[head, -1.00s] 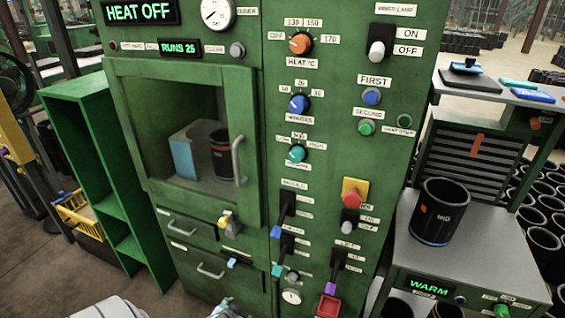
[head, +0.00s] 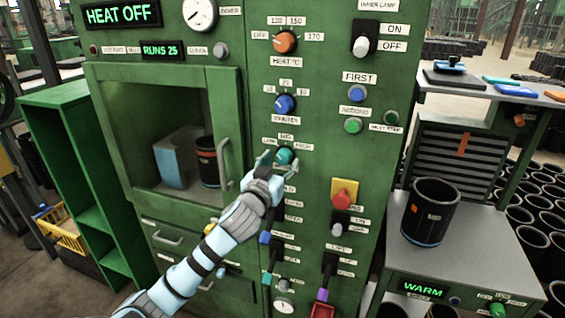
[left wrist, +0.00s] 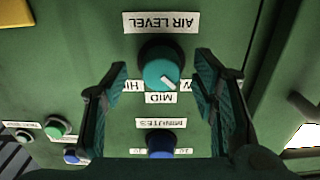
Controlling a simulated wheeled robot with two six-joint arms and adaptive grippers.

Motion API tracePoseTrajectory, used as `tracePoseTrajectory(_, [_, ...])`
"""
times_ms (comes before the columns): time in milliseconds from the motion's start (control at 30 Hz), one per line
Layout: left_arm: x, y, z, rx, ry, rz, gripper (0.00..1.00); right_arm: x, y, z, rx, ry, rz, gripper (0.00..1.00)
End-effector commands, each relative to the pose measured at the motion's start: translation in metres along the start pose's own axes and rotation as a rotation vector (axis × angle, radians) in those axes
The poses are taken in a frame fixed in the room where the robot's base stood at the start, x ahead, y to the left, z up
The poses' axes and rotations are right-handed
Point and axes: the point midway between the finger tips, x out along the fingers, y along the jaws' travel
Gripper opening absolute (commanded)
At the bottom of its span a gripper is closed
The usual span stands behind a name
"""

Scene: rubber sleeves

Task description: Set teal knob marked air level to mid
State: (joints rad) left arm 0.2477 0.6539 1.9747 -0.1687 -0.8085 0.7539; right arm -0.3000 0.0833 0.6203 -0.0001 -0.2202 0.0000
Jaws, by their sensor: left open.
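The teal knob (head: 285,156) is on the green cabinet's front panel, below the blue minutes knob. The left wrist view shows it upside down: the teal knob (left wrist: 158,72), the AIR LEVEL label (left wrist: 174,22) and the MID label (left wrist: 160,98). HIGH is partly hidden at the left and LOW at the right. The knob's white mark slants down right there, between MID and LOW. My left gripper (head: 277,163) is open, its fingers (left wrist: 160,80) on either side of the knob with gaps showing. My right gripper is not in view.
Above are the blue minutes knob (head: 285,104) and the orange heat knob (head: 286,40). The oven door handle (head: 223,164) stands out left of the gripper.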

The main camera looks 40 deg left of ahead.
Motion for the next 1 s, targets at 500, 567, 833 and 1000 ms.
tracePoseTrajectory(500, [0.0134,0.0004,0.0002,0.001,0.0,0.001,0.33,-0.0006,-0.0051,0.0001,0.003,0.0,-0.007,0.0])
tracePoseTrajectory(567, [0.0134,0.0004,0.0003,0.001,0.0,0.001,0.23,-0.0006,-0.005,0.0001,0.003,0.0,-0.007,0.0])
tracePoseTrajectory(833, [0.0133,0.0028,0.0004,0.004,-0.001,0.003,0.05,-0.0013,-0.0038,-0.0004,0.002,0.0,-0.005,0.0])
tracePoseTrajectory(1000, [0.0132,0.001,-0.0005,0.037,-0.001,0.002,0.05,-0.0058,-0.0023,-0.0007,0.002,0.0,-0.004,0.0])
